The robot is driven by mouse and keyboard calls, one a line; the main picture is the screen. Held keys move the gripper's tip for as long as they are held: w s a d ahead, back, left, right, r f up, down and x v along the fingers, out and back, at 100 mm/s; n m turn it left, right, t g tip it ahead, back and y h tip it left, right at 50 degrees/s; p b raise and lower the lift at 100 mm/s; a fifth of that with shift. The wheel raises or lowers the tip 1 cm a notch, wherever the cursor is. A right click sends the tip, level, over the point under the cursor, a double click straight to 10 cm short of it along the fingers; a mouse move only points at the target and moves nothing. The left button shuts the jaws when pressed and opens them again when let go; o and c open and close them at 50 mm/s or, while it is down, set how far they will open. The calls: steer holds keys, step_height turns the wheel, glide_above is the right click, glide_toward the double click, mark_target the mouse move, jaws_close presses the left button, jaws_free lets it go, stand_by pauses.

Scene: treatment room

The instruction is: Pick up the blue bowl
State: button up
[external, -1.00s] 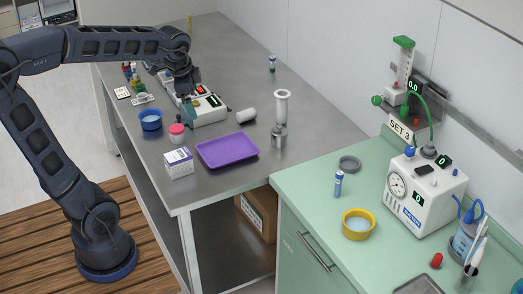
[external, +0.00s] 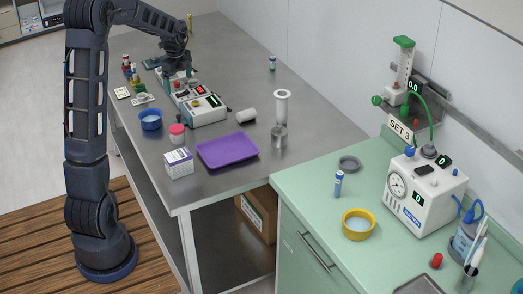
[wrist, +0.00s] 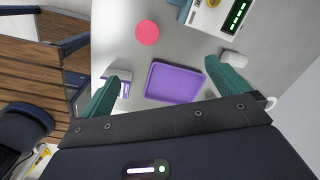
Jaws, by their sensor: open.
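The blue bowl (external: 151,123) stands on the grey metal table near its left edge, with a lighter blue inside. My gripper (external: 178,80) is above the table, farther back and to the right of the bowl, near the white device, and apart from the bowl. In the wrist view my gripper (wrist: 163,68) has its two teal fingers spread wide with nothing held between them. The bowl does not show in the wrist view.
Near the bowl are a red-lidded jar (external: 177,132), a white carton (external: 179,163), a purple tray (external: 227,150) and a white device (external: 203,110). Several small bottles (external: 132,75) stand behind it. A yellow bowl (external: 358,224) sits on the green counter.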

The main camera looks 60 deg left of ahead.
mark_target(151, 117)
steer(key=s+a+f+m+h, duration=0.15)
steer(key=s+a+f, duration=0.25)
steer(key=a+f, duration=0.4)
steer(key=s+a+f+m+y, duration=0.15)
steer(key=s+a+f, duration=0.35)
steer(key=a, duration=0.5)
steer(key=shift+h, duration=0.5)
steer(key=f, duration=1.1)
steer(key=shift+w+d+f, duration=0.15)
steer(key=shift+w+d, duration=0.2)
steer(key=c, duration=0.7)
